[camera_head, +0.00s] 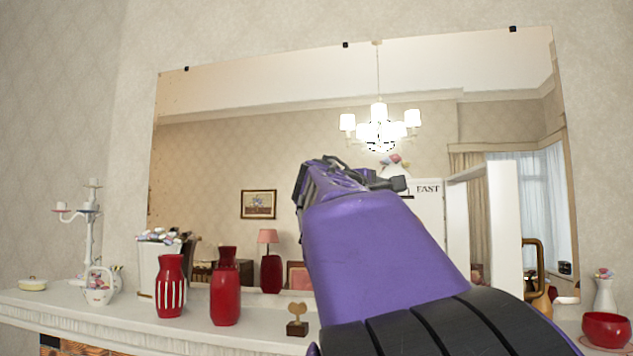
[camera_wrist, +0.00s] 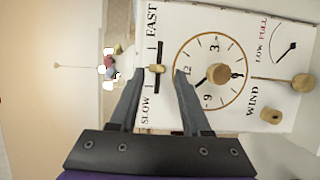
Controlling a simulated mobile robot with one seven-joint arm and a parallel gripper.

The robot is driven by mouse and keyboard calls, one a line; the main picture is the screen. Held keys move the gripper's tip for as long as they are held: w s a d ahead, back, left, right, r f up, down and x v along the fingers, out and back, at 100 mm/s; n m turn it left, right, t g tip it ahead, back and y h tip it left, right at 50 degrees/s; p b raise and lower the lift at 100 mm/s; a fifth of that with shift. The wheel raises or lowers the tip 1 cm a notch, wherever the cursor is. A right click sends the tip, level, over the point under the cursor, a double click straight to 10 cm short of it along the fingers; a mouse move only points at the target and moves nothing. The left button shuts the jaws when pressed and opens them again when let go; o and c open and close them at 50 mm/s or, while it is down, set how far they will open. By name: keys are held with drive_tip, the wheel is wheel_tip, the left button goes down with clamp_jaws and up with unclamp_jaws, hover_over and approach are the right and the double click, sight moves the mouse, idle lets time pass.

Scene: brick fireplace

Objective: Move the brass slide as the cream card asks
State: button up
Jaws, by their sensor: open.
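The brass slide (camera_wrist: 156,68) sits near the middle of a dark slot on a white clock panel (camera_wrist: 205,20), between the printed words FAST and SLOW. My gripper (camera_wrist: 160,72) is open, with its two dark fingertips on either side of the slide in the wrist view; I cannot tell whether they touch it. In the head view my purple arm hides most of the panel, and part of its face (camera_head: 428,212) shows with the word FAST. I cannot make out a cream card in either view.
The panel carries a dial (camera_wrist: 208,95), a brass knob (camera_wrist: 271,116) near WIND and a LOW/FULL gauge (camera_wrist: 287,50). A red vase (camera_head: 226,290), a striped red vase (camera_head: 170,288) and a small brass-coloured ornament (camera_head: 297,322) stand on the white mantel (camera_head: 130,320). A mirror (camera_head: 220,140) is behind.

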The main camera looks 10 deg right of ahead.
drive_tip(key=shift+p+x, duration=0.55)
drive_tip(key=shift+x, duration=0.55)
clamp_jaws()
idle(0.8)
